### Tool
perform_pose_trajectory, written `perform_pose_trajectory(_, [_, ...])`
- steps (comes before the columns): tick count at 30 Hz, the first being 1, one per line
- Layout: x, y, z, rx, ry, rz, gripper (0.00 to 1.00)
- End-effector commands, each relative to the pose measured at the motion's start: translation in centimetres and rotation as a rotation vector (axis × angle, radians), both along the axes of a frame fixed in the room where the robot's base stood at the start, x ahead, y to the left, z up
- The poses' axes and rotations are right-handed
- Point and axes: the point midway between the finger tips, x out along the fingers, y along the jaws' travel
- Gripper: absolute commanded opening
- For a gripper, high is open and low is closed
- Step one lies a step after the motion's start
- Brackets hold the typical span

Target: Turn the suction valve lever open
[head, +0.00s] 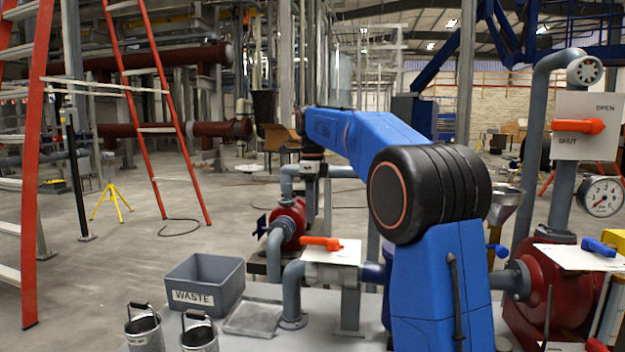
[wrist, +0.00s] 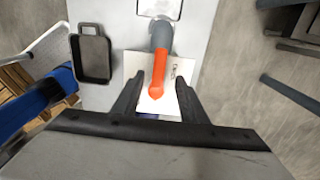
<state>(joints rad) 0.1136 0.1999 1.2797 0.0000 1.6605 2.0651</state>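An orange lever (head: 320,243) sits on a white plate (head: 345,256) above the grey pipework in the middle of the head view. In the wrist view, an orange lever (wrist: 157,75) lies over a white plate (wrist: 134,68) with small lettering that I cannot read. It appears to be the same lever. My gripper (wrist: 160,82) is open, with one dark finger on each side of the lever and visible gaps to both. I cannot tell how far the lever is below the fingertips. My arm hides part of the pipework in the head view.
A grey WASTE bin (head: 204,283) and two metal baskets (head: 144,328) stand at the left. Another orange lever on an OPEN/SHUT panel (head: 588,104), a gauge (head: 602,196) and a blue lever (head: 599,246) are at the right. A red ladder stands far left.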

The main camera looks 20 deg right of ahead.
Motion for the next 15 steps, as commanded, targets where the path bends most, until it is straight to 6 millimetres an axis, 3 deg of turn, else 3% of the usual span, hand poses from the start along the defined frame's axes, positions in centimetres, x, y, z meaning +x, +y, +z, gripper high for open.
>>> perform_pose_trajectory(9, [0.1, 0.0, 6.3, 0.0, -0.002, 0.0, 0.39])
perform_pose_trajectory(15, [0.1, 0.0, 8.8, 0.0, 0.0, 0.0, 0.39])
